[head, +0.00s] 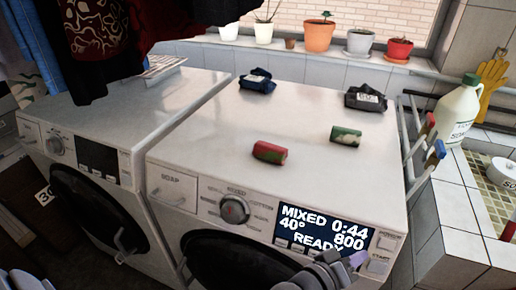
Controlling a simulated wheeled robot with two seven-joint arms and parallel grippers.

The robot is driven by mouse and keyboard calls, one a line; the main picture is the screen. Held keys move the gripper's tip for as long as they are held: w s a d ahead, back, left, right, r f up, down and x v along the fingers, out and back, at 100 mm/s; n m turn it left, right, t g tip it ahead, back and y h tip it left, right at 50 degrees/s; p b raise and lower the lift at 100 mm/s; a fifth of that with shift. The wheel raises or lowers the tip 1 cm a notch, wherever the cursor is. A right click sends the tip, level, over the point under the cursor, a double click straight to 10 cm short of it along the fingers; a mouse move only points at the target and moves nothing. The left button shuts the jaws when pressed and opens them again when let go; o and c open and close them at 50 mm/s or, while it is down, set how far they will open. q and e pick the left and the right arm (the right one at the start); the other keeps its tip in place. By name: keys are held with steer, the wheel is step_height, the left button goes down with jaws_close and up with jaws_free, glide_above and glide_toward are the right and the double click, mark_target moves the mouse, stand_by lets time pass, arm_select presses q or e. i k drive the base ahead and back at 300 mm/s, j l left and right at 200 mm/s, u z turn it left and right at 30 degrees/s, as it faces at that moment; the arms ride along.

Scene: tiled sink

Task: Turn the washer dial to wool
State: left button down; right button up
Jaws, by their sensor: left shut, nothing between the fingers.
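The right washer (300,130) is white, with a round grey dial (234,209) that has a small red mark. The word MIXED is above the dial; other labels around it are too small to read. Its dark display (322,229) reads MIXED, 0:44, 40°, 800, READY. My left gripper (355,260) is at the bottom, right of the dial and well apart from it. It is shut and empty, in front of the display's lower edge, covering part of it. My right gripper is not in view.
A left washer (130,100) has its own dial (55,145). Red (270,152) and green (346,136) cylinders and two dark bundles lie on the right washer. Clothes hang at upper left. A white jug (460,112) stands by the sink. The dial's front is clear.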

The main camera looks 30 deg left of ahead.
mark_target(231, 212)
steer(key=u, duration=1.3)
